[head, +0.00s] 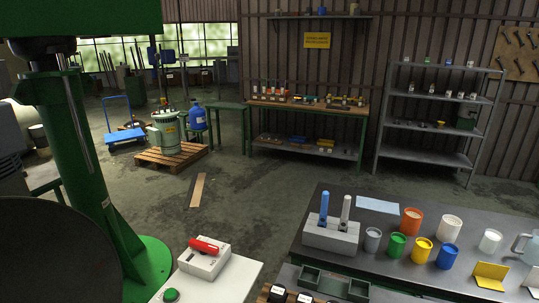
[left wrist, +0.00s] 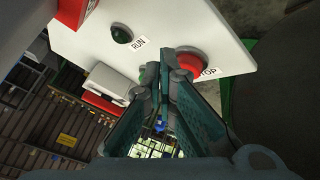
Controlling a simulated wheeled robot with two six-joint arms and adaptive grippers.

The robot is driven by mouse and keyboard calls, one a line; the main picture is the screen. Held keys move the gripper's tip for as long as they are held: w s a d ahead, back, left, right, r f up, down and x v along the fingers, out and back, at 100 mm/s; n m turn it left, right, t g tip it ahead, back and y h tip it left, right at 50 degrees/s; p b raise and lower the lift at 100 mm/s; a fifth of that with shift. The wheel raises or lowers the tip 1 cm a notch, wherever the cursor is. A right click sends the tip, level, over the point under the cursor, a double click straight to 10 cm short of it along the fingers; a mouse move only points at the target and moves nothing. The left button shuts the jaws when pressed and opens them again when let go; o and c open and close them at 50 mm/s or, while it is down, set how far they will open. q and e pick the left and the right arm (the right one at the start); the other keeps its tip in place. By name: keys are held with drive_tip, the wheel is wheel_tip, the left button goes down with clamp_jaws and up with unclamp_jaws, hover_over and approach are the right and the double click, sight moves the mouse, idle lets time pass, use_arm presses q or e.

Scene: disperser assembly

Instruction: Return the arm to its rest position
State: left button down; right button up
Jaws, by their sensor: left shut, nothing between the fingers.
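My left gripper (left wrist: 168,58) shows in the left wrist view with its teal fingers closed together and empty. Its tips are in front of a white panel (left wrist: 165,25), just beside the red STOP button (left wrist: 193,62); I cannot tell whether they touch anything. A dark green RUN button (left wrist: 122,34) is on the same panel, to the left. In the head view a green button (head: 170,295) shows at the bottom edge on a white surface (head: 232,280). Neither gripper is in the head view.
A white box with a red lever (head: 205,248) sits on the white surface. A large green machine column (head: 75,160) stands at the left. At right, a dark bench (head: 330,262) carries several coloured cups and a grey holder (head: 330,234). The floor beyond is mostly clear.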

use_arm(q)
drive_tip(key=s+d+f+m+g+y, duration=0.1)
drive_tip(key=s+d+f+m, duration=0.15)
drive_tip(key=s, duration=0.55)
drive_tip(key=s+d+f+m+g, duration=0.15)
drive_tip(key=s+d, duration=0.25)
drive_tip(key=s, duration=0.4)
drive_tip(key=s+d+f+m+g+y, duration=0.1)
drive_tip(key=s+d+m+g, duration=0.15)
drive_tip(key=s, duration=0.55)
wheel_tip(320, 180, down, 24)
drive_tip(key=s+a+b, duration=0.2)
drive_tip(key=b, duration=0.2)
drive_tip(key=s+f+g+b, duration=0.1)
drive_tip(key=s+f, duration=1.2)
drive_tip(key=shift+n+g+b, duration=0.3)
drive_tip(key=shift+n+b, duration=0.05)
drive_tip(key=shift+b, duration=0.05)
drive_tip(key=shift+w+a, duration=0.1)
